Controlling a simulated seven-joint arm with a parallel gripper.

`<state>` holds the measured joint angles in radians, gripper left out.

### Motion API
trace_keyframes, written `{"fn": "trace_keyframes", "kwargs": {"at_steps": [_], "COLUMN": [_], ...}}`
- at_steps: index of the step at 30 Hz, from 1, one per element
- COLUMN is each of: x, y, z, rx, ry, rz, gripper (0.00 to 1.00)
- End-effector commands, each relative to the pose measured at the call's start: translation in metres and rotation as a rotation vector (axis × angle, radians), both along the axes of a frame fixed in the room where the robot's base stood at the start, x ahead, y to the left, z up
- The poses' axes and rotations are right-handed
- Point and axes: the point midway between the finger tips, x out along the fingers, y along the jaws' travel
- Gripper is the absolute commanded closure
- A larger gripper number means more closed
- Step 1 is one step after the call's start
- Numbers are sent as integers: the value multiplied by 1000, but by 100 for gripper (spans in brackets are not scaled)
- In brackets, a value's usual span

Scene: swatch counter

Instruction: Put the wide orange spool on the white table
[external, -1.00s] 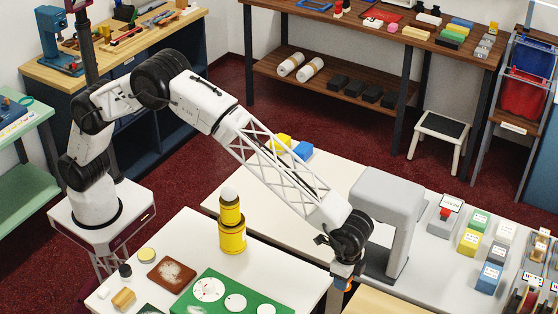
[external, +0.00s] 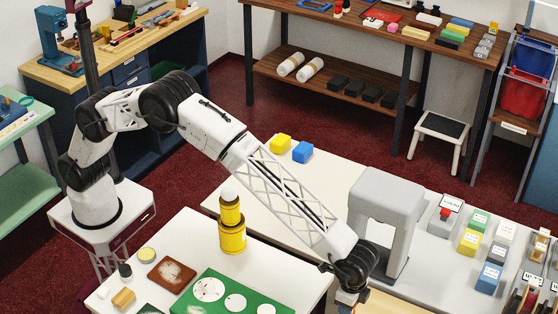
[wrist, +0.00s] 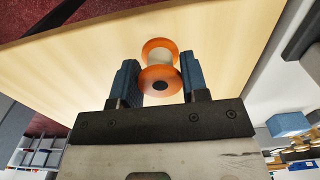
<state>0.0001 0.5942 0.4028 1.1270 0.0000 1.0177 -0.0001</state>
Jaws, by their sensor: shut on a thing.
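The spool (wrist: 160,77) has orange flanges and a pale middle. It sits between the two blue fingers of my gripper (wrist: 157,82) in the wrist view, and the gripper is shut on it. Pale wood shows behind it. In the external view my gripper (external: 347,297) hangs at the bottom, between the near white table and the pale wooden surface; the spool is not clearly seen there. A white table (external: 290,262) stands at the front, and another white surface (external: 330,180) lies behind it.
Stacked yellow cans (external: 232,235) and a green board (external: 222,286) with white discs stand on the near white table. A grey arch-shaped machine (external: 390,205) is beside my wrist. A pale wooden surface (external: 395,304) lies at the bottom right. The near table's right part is clear.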

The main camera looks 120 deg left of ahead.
Motion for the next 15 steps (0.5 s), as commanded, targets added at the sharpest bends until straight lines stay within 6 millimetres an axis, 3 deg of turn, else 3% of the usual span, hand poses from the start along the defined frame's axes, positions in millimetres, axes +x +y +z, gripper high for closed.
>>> {"fn": "trace_keyframes", "kwargs": {"at_steps": [8,15], "x": [1,1], "y": [0,0], "z": [18,74], "rx": [0,0], "ry": [-3,-4], "rz": [0,0], "gripper": [81,81]}}
